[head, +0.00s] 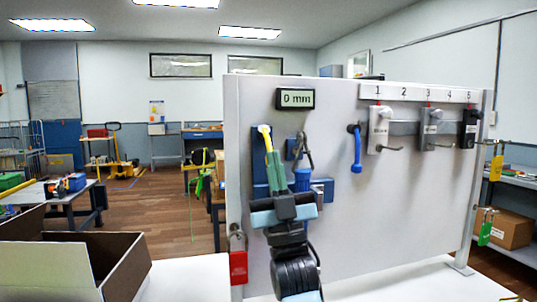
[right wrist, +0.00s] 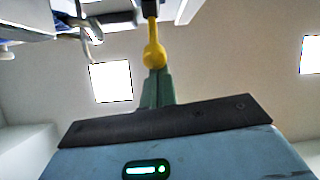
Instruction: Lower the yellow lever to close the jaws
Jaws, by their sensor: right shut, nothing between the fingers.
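The yellow lever (head: 264,131) is on the upright grey panel, below a small display reading "0 mm". My right gripper (head: 271,158) is in front of the panel just under the lever, with its green fingers shut and nothing between them. In the right wrist view the lever's yellow rounded end (right wrist: 154,53) is right at the tips of the shut fingers (right wrist: 157,74); I cannot tell whether they touch. Blue blocks (head: 322,189) beside my gripper may belong to the jaws, which my gripper and wrist partly hide. My left gripper is not in view.
A blue handle (head: 356,150) hangs right of the lever, with numbered locks (head: 380,128) further right. A red padlock (head: 238,264) hangs at the panel's left edge. An open cardboard box (head: 50,265) stands at the left. The white tabletop (head: 190,281) between is clear.

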